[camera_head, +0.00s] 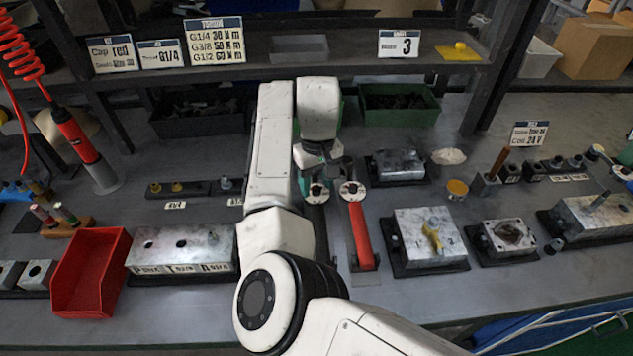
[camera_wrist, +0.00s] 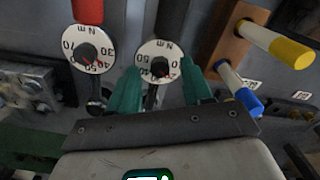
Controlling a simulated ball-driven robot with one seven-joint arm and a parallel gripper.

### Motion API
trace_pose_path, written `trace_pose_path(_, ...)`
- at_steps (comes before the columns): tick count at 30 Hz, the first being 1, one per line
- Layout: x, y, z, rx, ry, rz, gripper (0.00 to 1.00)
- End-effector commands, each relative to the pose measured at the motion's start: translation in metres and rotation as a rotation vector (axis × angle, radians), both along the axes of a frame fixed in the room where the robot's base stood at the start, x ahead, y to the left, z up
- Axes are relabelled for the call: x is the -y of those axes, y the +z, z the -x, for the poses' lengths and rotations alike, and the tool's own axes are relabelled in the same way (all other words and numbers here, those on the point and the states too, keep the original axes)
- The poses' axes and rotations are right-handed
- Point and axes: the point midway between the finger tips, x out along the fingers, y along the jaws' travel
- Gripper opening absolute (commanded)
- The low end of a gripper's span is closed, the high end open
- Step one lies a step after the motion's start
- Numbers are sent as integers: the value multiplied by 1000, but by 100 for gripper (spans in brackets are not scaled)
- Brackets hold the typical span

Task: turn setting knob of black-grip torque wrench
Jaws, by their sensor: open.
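The black-grip torque wrench shows by its round white dial (camera_head: 318,191) in the head view; my arm hides part of its handle. In the wrist view its dial (camera_wrist: 158,62) has a small red pointer, with the dark grip above it. My gripper (camera_head: 319,180) is over this dial end, pointing down. In the wrist view its two teal fingers (camera_wrist: 163,82) are open, one on each side of the dial's lower part. I cannot tell whether they touch it.
A red-grip torque wrench (camera_head: 363,235) lies close to the right, its dial (camera_wrist: 88,50) beside my finger in the wrist view. A metal block with a yellow part (camera_head: 430,238) stands farther right. A red bin (camera_head: 91,273) and a labelled block (camera_head: 181,250) are at left.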

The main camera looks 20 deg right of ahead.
Motion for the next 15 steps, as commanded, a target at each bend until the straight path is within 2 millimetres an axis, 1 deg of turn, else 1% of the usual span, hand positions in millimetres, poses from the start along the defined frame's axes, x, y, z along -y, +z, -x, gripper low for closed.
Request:
trace_pose_path(3,0,-6,0,0,0,0,50)
trace_pose_path(11,0,-7,0,1,-1,0,50)
trace_pose_path(15,0,-7,0,1,-1,0,38)
